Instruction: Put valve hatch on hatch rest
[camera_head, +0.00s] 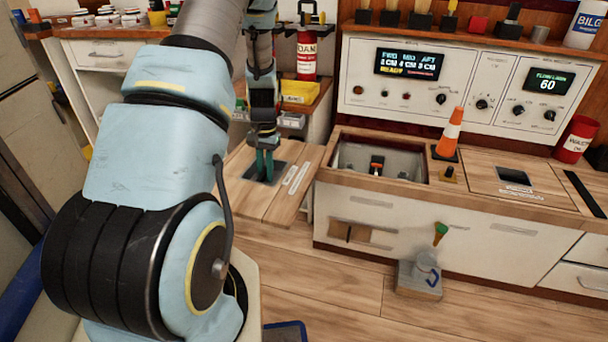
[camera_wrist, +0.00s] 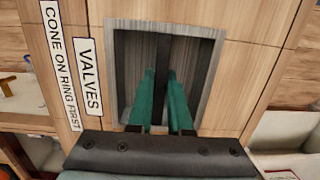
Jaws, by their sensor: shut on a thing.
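The valve hatch (camera_head: 250,200) is a pale wooden panel with a dark recessed grip and white labels. In the wrist view the hatch (camera_wrist: 230,25) shows the words VALVES and CONE ON RING FIRST. My gripper (camera_head: 264,165) is shut on the dark bar in the hatch's recess; its green fingers (camera_wrist: 168,95) show on either side of the bar. The hatch is left of the open valve bay (camera_head: 400,160) in the console and looks roughly level. I cannot make out the hatch rest, nor tell whether anything supports the hatch from below.
An orange and white cone (camera_head: 450,133) stands right of the open bay. A second hatch panel (camera_head: 515,178) lies farther right. A red FOAM bottle (camera_head: 306,55) and yellow bin (camera_head: 299,92) stand behind the hatch. A grey block with a green-tipped tool (camera_head: 418,278) is on the floor.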

